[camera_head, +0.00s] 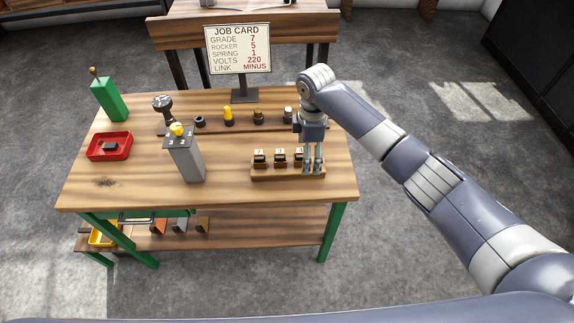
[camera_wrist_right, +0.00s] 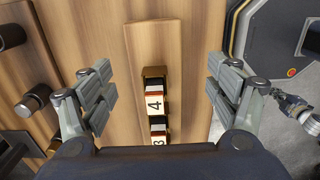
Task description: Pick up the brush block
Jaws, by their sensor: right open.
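Small dark-and-copper brush blocks with white number labels stand in a row on a wooden rack (camera_head: 288,174) at the table's front right. Three show in the head view: a left one (camera_head: 260,157), a middle one (camera_head: 280,157) and a right one (camera_head: 298,154). My right gripper (camera_head: 313,170) hangs over the rack's right end, pointing down. In the right wrist view its open fingers (camera_wrist_right: 160,90) stand apart on either side of the block labelled 4 (camera_wrist_right: 154,103), touching nothing visible. A block labelled 3 (camera_wrist_right: 158,139) is partly cut off below it. My left gripper is out of view.
A job card sign (camera_head: 238,50) stands at the back. Behind the rack are several small knobs, including a yellow one (camera_head: 228,115). A grey post (camera_head: 185,160), red tray (camera_head: 98,151) and green lever box (camera_head: 108,100) occupy the left. The front middle of the table is clear.

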